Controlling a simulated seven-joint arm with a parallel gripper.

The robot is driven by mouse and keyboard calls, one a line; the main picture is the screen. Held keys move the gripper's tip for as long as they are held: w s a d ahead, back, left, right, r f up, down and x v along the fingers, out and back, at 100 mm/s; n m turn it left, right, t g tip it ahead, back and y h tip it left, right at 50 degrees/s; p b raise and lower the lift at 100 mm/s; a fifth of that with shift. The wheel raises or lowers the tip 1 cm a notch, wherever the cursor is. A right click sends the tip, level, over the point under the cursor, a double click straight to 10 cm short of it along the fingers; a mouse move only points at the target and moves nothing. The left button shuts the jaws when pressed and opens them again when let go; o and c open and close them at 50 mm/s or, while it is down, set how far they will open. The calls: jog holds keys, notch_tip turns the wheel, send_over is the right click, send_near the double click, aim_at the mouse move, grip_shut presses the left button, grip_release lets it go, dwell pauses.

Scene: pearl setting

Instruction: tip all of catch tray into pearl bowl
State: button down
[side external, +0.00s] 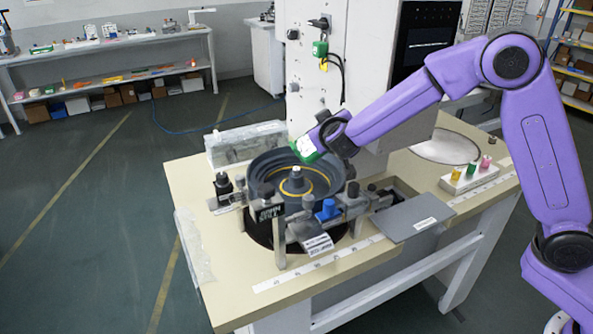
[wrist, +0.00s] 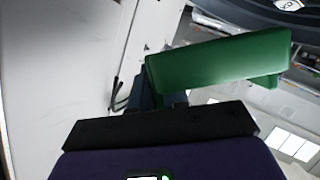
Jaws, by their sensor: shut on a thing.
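The catch tray looks to be the small green piece (side external: 308,157) at the end of my arm, with a whitish patch on its upper face. In the wrist view the green tray (wrist: 215,60) lies across the front of my gripper, its long green wall toward the camera. My gripper (side external: 322,143) is shut on it and holds it over the back right rim of a round dark bowl (side external: 262,168), likely the pearl bowl. The bowl has a yellow ring and a pale centre knob. I cannot tell what the tray holds or whether pearls lie in the bowl.
A white machine column (side external: 300,75) stands close behind the bowl. Metal brackets and a blue knob (side external: 327,209) crowd its front. A grey plate (side external: 413,217) and a white block with coloured knobs (side external: 468,177) are to the right.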

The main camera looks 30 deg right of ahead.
jog(key=shift+a+n, duration=0.25)
jog(key=shift+n, duration=0.05)
dwell(0.5)
jog(key=shift+w+a+r+h, duration=0.1)
jog(key=shift+a+h, duration=0.1)
jog(key=shift+h, duration=0.1)
dwell(0.3)
jog(key=shift+s+d+r+m+y, duration=0.15)
jog(key=shift+d+m+y, duration=0.15)
jog(key=shift+d+m, duration=0.15)
jog(key=shift+s+d+r+m+y, duration=0.1)
jog(key=shift+d+m+y, duration=0.25)
jog(key=shift+d, duration=0.2)
jog(key=shift+d+m+y, duration=0.1)
jog(key=shift+m+y, duration=0.25)
jog(key=shift+m, duration=0.05)
jog(key=shift+d, duration=0.1)
jog(key=shift+s+d+f+m+y, duration=0.1)
jog(key=shift+d+f+m+y, duration=0.25)
jog(key=shift+m, duration=0.3)
jog(key=shift+d+f+m+y, duration=0.15)
jog(key=shift+f+m+y, duration=0.2)
jog(key=shift+m+y, duration=0.25)
